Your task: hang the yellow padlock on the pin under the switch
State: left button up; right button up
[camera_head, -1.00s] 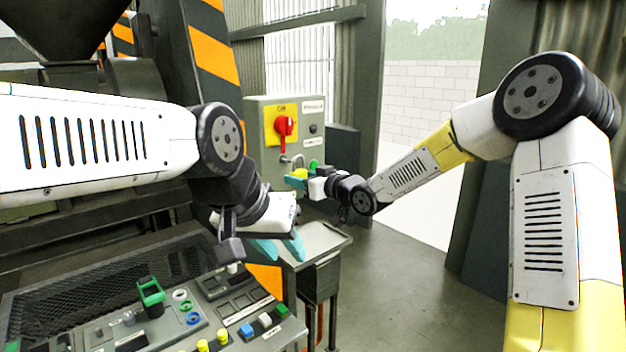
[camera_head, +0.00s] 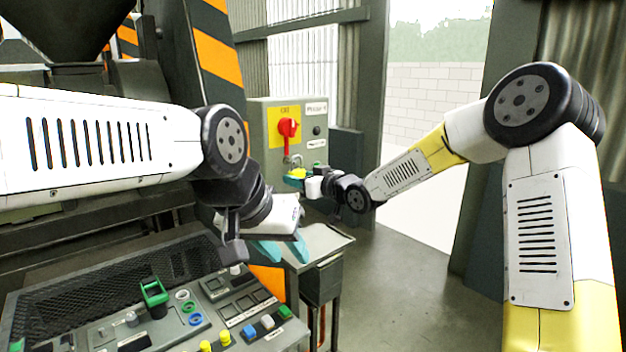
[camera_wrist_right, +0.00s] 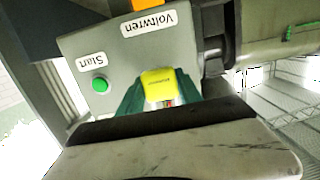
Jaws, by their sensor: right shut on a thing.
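The red rotary switch (camera_head: 288,128) sits on a yellow plate on the grey box in the head view. My right gripper (camera_head: 296,179) is just below it, in front of the box's lower part. It is shut on the yellow padlock (camera_head: 298,172). The padlock also shows between the teal fingertips in the right wrist view (camera_wrist_right: 157,84). A small grey metal loop or pin (camera_head: 293,160) shows between switch and padlock; I cannot tell whether it is shackle or pin, nor whether they touch. My left gripper (camera_head: 281,250) is open and empty above the small side table.
The grey switch box (camera_head: 260,150) has a green button (camera_wrist_right: 99,85) labelled Start in the wrist view. A control desk (camera_head: 180,325) with buttons and a green-framed part stands at lower left. A small metal table (camera_head: 325,240) stands below the box. Floor to the right is clear.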

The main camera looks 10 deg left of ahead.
jog(key=shift+r+x, duration=0.15)
jog(key=shift+x, duration=0.6)
jog(key=shift+r+x, duration=0.2)
jog(key=shift+x, duration=0.55)
dwell(0.7)
jog(key=shift+f, duration=0.2)
